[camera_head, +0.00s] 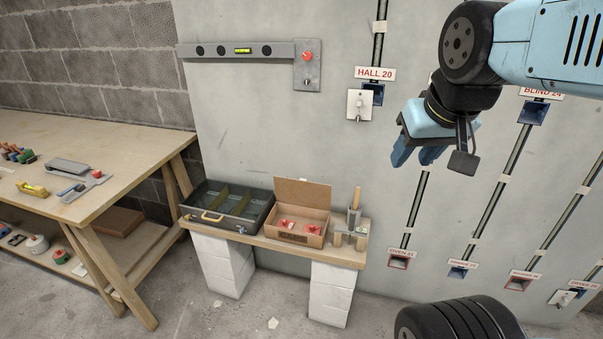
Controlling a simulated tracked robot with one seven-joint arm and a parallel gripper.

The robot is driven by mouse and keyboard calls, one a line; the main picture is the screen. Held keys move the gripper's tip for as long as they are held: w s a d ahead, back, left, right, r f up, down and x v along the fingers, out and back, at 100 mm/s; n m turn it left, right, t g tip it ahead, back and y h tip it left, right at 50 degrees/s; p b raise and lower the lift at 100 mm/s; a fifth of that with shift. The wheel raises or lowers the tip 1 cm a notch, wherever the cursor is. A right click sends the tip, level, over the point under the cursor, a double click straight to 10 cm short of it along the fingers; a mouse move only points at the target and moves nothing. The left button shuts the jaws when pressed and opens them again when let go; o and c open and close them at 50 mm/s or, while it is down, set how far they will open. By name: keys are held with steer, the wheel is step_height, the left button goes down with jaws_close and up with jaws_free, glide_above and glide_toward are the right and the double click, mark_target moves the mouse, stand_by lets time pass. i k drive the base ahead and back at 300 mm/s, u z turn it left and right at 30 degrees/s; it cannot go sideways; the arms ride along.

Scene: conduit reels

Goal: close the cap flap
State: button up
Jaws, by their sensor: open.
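A white hinged plate (359,105) with a small dark knob stands beside the blue box (374,93) under the HALL 20 label and looks swung open to the left. A similar white plate (562,298) sits by a blue box at the lower right. I cannot tell for sure which of these is the cap flap. My gripper (415,157) has blue fingers pointing down. It is open and empty, in front of the wall, right of and below the HALL 20 box in the picture. My wrist hides part of the wall there.
A low bench (357,257) on white blocks holds a grey open case (191,201), a cardboard box (303,192) with red pieces and a small wooden stand. A wooden workbench (146,150) is at left. Dark conduits (418,205) run down the wall.

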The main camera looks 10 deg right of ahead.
mark_target(302, 192)
steer(key=z, duration=0.05)
steer(key=i, duration=1)
steer(key=u, duration=0.05)
